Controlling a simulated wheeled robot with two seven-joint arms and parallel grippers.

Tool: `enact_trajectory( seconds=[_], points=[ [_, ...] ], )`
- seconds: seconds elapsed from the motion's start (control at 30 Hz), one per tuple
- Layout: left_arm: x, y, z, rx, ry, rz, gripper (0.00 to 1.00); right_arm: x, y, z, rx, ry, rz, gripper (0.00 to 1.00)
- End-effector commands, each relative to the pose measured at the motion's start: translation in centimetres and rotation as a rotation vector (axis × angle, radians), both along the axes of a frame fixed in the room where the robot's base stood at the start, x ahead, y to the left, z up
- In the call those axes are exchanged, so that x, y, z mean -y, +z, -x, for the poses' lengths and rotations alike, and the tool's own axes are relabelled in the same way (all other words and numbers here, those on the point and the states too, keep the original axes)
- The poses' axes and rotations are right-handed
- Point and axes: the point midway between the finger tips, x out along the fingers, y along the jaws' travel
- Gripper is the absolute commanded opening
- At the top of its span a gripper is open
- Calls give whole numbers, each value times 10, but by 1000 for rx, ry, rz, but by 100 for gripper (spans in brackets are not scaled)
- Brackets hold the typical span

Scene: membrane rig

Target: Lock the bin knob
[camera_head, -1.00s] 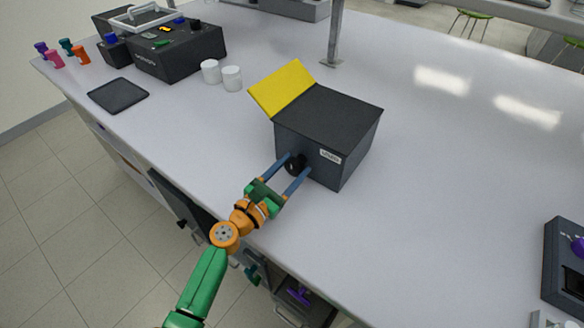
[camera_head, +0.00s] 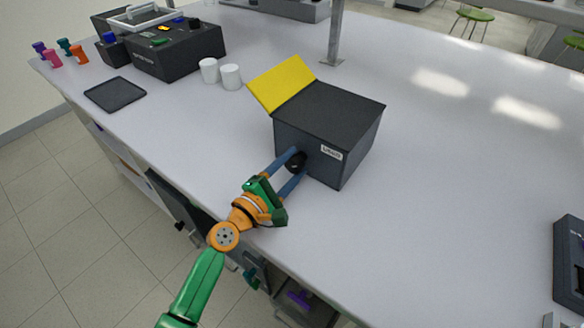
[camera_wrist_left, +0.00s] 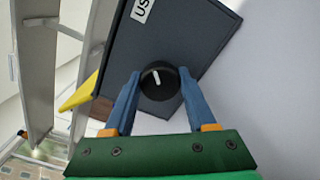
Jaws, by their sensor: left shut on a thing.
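The bin (camera_head: 322,128) is a dark grey box with a white label on its front and a yellow flap (camera_head: 284,84) tilted up at its left side. Its black round knob (camera_head: 297,163) is on the front face. The knob also shows in the left wrist view (camera_wrist_left: 160,80), with a white pointer line. My left gripper (camera_head: 297,163) has its blue fingers on either side of the knob and is shut on it. In the left wrist view the fingers (camera_wrist_left: 160,88) flank the knob. My right gripper is not in view.
Two white cups (camera_head: 220,73) and a dark flat tray (camera_head: 115,94) stand to the left of the bin. A dark device (camera_head: 175,52) is at the back left. A metal post (camera_head: 334,35) rises behind the bin.

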Motion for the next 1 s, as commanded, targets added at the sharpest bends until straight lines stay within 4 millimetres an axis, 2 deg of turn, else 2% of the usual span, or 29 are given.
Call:
enact_trajectory(
  seconds=[0.6,1.0],
  points=[
    [0,0,0,323,2,-440,1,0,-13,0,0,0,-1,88],
    [0,0,0,434,2,-594,1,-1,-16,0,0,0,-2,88]
  ],
)
